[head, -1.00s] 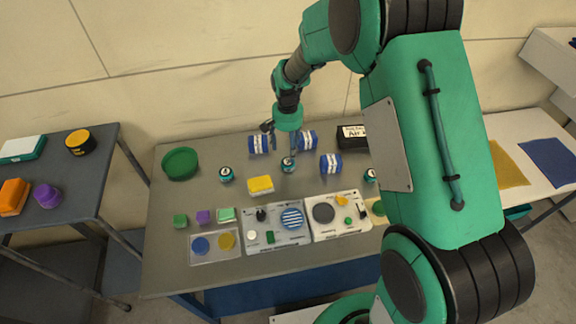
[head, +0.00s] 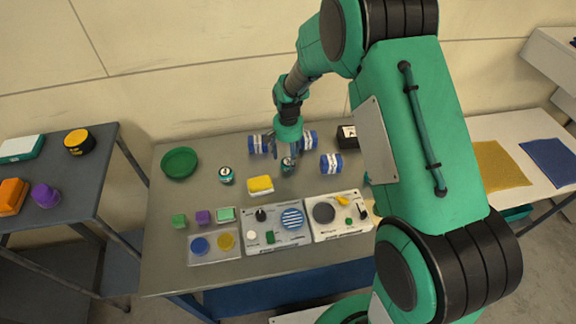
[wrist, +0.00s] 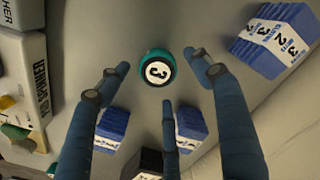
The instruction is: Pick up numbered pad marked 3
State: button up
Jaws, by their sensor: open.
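The numbered pad marked 3 (wrist: 157,70) is a small round teal puck with a white top and a dark 3. In the head view the pad (head: 288,166) stands on the grey table, partly covered by my fingers. My gripper (head: 287,153) is above it, pointing down. In the wrist view my gripper (wrist: 160,82) shows three spread fingers, open and empty, with the pad between and beyond their tips. I see no finger clearly touching it. Another similar pad (head: 226,175) stands to the left; its number is too small to read.
Blue-and-white striped blocks stand close by: one at the left (head: 258,144), one at the right (head: 331,163), and one behind (head: 309,140). A yellow sponge (head: 260,185) and control panels (head: 278,226) lie in front. A green dish (head: 180,163) is at the left.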

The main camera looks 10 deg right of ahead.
jog(key=shift+f, duration=1.05)
jog(key=c, duration=1)
